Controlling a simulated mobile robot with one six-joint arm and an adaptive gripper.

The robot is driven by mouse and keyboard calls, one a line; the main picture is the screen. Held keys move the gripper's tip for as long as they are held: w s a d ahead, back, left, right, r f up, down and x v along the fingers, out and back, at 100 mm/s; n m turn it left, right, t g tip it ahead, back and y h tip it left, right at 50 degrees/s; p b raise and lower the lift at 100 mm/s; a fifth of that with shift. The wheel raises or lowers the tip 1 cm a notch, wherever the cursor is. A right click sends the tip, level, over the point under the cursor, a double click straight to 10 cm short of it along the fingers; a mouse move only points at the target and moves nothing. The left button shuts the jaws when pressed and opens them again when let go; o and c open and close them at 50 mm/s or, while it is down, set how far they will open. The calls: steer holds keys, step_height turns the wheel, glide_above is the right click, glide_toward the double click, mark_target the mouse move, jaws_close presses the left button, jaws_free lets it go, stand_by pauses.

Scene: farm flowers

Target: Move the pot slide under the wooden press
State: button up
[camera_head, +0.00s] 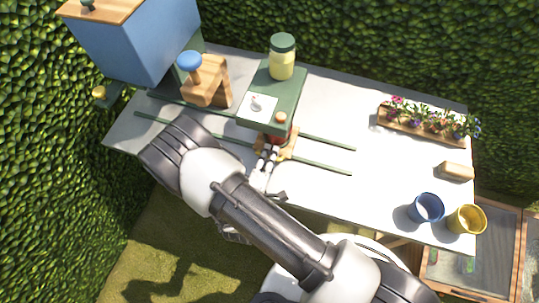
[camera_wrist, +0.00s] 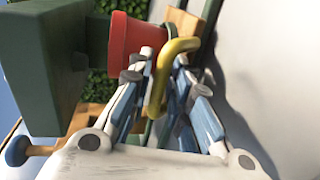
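The pot slide (camera_head: 290,148) is a small wooden carriage on two green rails, partly hidden by my gripper and the green dispenser. A red pot on it (camera_head: 281,123) stands beside the dispenser, and the pot also shows in the wrist view (camera_wrist: 125,40). A yellow hooked handle (camera_wrist: 172,60) sits between my fingers. My gripper (camera_head: 271,152) is at the slide's front, its fingers drawn in around that handle; the exact contact is partly hidden. The wooden press (camera_head: 205,85), with a blue knob, stands left of the dispenser, over the rails' left part.
The green dispenser (camera_head: 285,95) carries a yellow jar (camera_head: 282,57). A blue hopper (camera_head: 140,40) stands at the far left. A flower planter (camera_head: 425,125), a wooden block (camera_head: 456,171), a blue cup (camera_head: 426,208) and a yellow cup (camera_head: 467,219) are at right.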

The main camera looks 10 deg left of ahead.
jaws_close()
stand_by(0.3)
steer(key=shift+a, duration=0.15)
